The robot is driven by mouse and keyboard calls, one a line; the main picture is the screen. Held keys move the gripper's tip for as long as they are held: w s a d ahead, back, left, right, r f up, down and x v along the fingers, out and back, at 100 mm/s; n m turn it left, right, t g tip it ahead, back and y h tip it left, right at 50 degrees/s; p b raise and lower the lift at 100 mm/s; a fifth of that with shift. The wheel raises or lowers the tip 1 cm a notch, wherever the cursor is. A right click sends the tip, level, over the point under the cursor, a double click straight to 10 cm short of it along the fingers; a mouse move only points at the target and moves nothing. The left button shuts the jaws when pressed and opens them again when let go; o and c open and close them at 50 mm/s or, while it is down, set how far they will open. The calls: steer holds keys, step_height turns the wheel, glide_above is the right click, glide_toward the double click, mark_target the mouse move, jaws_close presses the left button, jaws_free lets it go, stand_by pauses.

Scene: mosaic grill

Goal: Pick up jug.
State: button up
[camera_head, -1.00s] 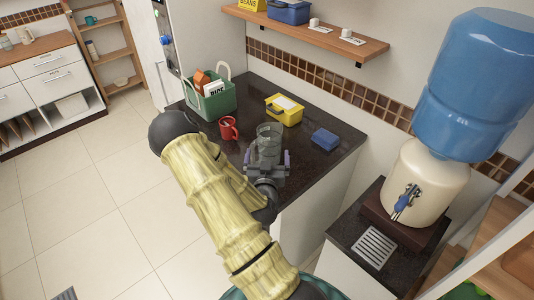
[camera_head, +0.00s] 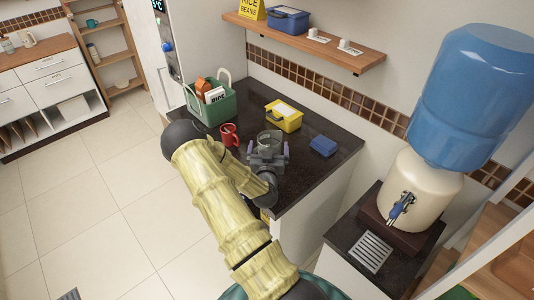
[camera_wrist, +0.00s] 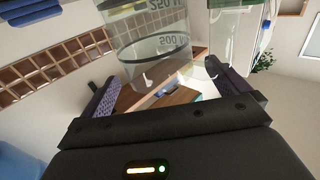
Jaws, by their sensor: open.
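The jug (camera_head: 270,138) is clear and stands on the dark counter (camera_head: 330,170). In the wrist view the jug (camera_wrist: 152,45) shows its "250" and "500" markings, upside down in the picture, and its far end is cut off by the top edge. My gripper (camera_head: 267,158) is open at the near side of the jug and hides its lower part in the head view. In the wrist view my gripper's purple-padded fingers (camera_wrist: 165,92) lie to either side of the jug's line, with the jug between and beyond them. I cannot tell whether they touch it.
A red mug (camera_head: 228,134) stands left of the jug. A green carrier (camera_head: 212,107) is behind it, a yellow box (camera_head: 284,116) behind the jug and a blue box (camera_head: 323,145) to the right. A wall shelf (camera_head: 310,42) runs above; a water dispenser (camera_head: 420,185) stands at right.

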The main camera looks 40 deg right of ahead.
steer(key=shift+x, duration=0.9)
steer(key=shift+s, duration=0.1)
steer(key=c, duration=1.5)
steer(key=shift+r+b, duration=1.1)
steer(key=shift+r, duration=3.95)
